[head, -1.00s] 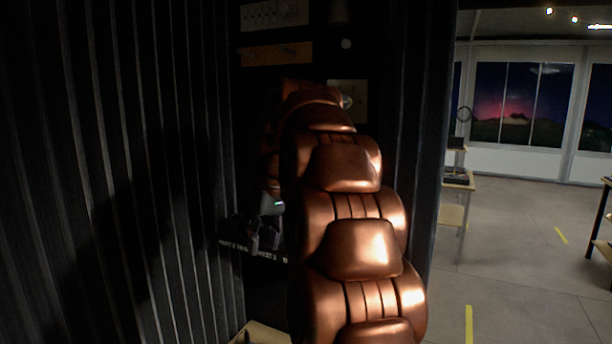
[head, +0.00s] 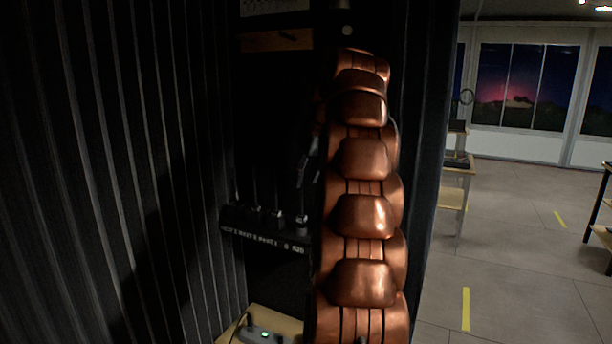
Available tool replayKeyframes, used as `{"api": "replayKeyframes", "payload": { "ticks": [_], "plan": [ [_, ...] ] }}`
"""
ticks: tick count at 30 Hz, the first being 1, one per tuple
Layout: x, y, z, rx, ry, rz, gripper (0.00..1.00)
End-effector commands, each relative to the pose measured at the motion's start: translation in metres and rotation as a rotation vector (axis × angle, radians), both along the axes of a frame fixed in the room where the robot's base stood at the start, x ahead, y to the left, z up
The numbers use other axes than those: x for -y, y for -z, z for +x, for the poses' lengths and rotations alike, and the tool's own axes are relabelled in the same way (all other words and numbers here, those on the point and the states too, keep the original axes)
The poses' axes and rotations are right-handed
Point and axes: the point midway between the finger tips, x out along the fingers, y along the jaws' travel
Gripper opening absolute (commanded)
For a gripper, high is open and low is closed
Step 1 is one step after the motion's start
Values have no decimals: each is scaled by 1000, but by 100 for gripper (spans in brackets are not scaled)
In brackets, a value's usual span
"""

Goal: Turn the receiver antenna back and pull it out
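The black receiver (head: 262,234) sits in the dark recess at the picture's middle left, with white lettering on its front edge. Several thin dark antennas (head: 276,198) stand up from it. Their joints are too dark to make out, and I cannot tell which antenna the task means. My copper arm covers the right part of the recess. My gripper (head: 306,168) shows as a dark shape left of the arm, above the right end of the receiver. Its fingers are hard to make out. I cannot tell whether it touches an antenna.
A wooden shelf (head: 286,322) below carries a grey box with a green light (head: 264,334). A dark ribbed wall (head: 120,180) closes off the left. A wooden strip (head: 277,41) is above. Open floor (head: 510,240) and a stand (head: 455,190) are at right.

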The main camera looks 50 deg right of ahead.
Motion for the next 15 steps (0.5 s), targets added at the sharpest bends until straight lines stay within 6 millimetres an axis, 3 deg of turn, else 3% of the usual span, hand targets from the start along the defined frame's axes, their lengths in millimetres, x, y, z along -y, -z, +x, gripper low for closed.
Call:
{"api": "replayKeyframes", "payload": {
  "ticks": [15],
  "plan": [
    [0,24,10,-3,-1,5,39]
  ]
}}
